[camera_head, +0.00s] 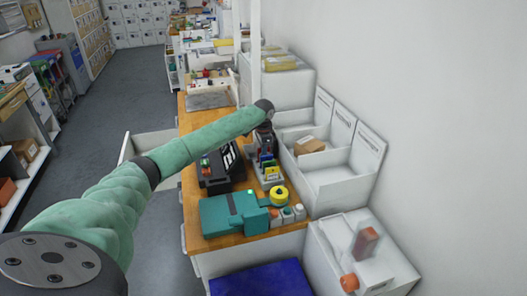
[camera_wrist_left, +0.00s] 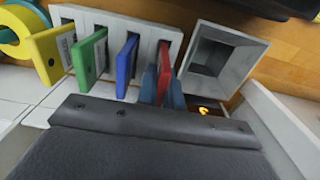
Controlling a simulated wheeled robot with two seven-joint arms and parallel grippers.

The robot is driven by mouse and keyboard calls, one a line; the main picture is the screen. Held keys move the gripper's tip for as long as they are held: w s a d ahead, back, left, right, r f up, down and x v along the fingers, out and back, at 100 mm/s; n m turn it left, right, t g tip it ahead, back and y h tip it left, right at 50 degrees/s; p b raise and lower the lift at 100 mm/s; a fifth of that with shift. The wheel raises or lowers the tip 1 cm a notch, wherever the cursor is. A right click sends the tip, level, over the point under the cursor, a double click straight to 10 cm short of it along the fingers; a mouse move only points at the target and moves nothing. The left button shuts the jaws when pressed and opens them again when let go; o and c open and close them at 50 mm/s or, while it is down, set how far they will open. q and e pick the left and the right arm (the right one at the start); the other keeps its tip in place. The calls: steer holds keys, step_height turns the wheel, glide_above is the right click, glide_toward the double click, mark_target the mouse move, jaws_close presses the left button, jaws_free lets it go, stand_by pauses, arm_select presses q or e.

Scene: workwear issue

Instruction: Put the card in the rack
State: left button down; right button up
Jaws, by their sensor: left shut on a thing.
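The grey slotted rack (camera_wrist_left: 122,28) stands on the wooden counter and also shows in the head view (camera_head: 277,182). A yellow card (camera_wrist_left: 52,54), a green card (camera_wrist_left: 90,56) and a blue card (camera_wrist_left: 127,65) stand in its slots. My left gripper (camera_wrist_left: 164,88) is shut on a red card (camera_wrist_left: 163,70) at the rack's right-hand slot. I cannot tell how deep the red card sits in the slot. In the head view my left gripper (camera_head: 265,142) is over the rack's far end, and my wrist partly hides it. My right gripper is out of view.
A square grey holder (camera_wrist_left: 217,58) stands right beside the rack. A yellow-and-green tape roll (camera_head: 279,194) and a teal device (camera_head: 232,212) are nearer on the counter.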

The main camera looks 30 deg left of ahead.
arm_select(q)
steer(key=shift+f, duration=0.45)
stand_by(0.5)
steer(key=c, duration=1.5)
jaws_free()
steer(key=shift+o, duration=0.2)
